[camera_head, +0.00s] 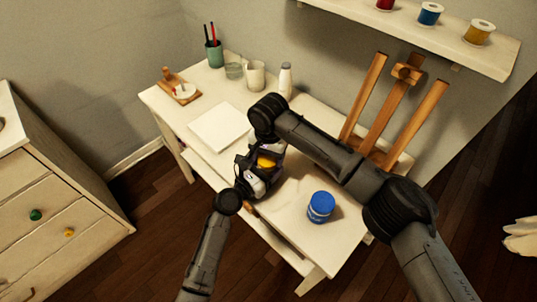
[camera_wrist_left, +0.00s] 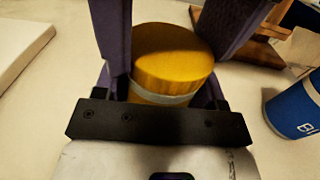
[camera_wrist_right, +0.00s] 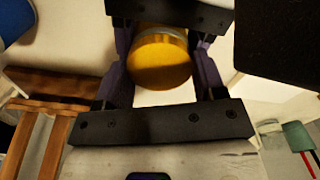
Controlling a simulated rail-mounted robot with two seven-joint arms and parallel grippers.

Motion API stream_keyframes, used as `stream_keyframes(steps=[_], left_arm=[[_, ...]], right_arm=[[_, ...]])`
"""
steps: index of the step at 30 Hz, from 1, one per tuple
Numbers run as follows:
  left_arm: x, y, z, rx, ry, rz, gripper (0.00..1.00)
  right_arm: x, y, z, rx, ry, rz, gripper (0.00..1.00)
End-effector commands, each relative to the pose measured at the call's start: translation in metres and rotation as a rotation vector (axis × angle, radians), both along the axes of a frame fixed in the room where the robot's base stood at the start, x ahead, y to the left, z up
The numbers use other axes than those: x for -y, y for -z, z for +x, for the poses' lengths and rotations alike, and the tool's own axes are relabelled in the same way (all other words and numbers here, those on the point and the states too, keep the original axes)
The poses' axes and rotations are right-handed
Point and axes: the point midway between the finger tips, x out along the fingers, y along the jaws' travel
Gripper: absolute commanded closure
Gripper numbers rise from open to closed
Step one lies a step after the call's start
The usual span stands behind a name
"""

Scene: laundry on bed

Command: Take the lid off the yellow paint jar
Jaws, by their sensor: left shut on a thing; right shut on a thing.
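The yellow paint jar (camera_wrist_left: 162,98) stands on the white table, with its yellow lid (camera_head: 267,162) on top. A pale band shows below the lid in the left wrist view. My left gripper (camera_head: 259,172) is shut on the jar low down, from the front. My right gripper (camera_head: 270,156) comes from the other side and is shut with its fingers on both sides of the lid. In the right wrist view the lid (camera_wrist_right: 160,65) sits between the fingers. The grippers hide most of the jar body, and I cannot tell whether the lid is loose.
A blue paint jar (camera_head: 320,207) stands to the right on the table (camera_head: 335,238). A white pad (camera_head: 220,126) lies left of the grippers. A wooden easel (camera_head: 385,125) stands behind right. Cups, a bottle (camera_head: 285,80) and a small wooden board (camera_head: 181,91) are at the back.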

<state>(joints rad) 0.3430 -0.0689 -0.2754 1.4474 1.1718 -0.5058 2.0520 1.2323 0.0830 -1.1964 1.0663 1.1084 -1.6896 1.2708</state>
Motion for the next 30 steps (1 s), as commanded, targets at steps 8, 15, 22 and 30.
stream_keyframes(steps=[8, 15, 22, 30], left_arm=[[-0.002, -0.001, 0.001, 0.001, -0.004, -0.001, 1.00], [-0.001, -0.001, 0.001, 0.001, -0.003, -0.001, 1.00], [-0.001, -0.001, 0.001, 0.001, -0.002, -0.001, 1.00], [-0.001, -0.001, 0.001, 0.001, -0.002, -0.001, 1.00]], right_arm=[[0.001, 0.000, 0.000, -0.002, 0.001, -0.002, 0.14], [0.001, 0.000, 0.000, -0.002, 0.001, -0.001, 0.11], [0.000, -0.011, 0.000, 0.000, 0.000, -0.001, 0.11], [0.000, -0.041, 0.000, 0.001, 0.000, 0.000, 0.11]])
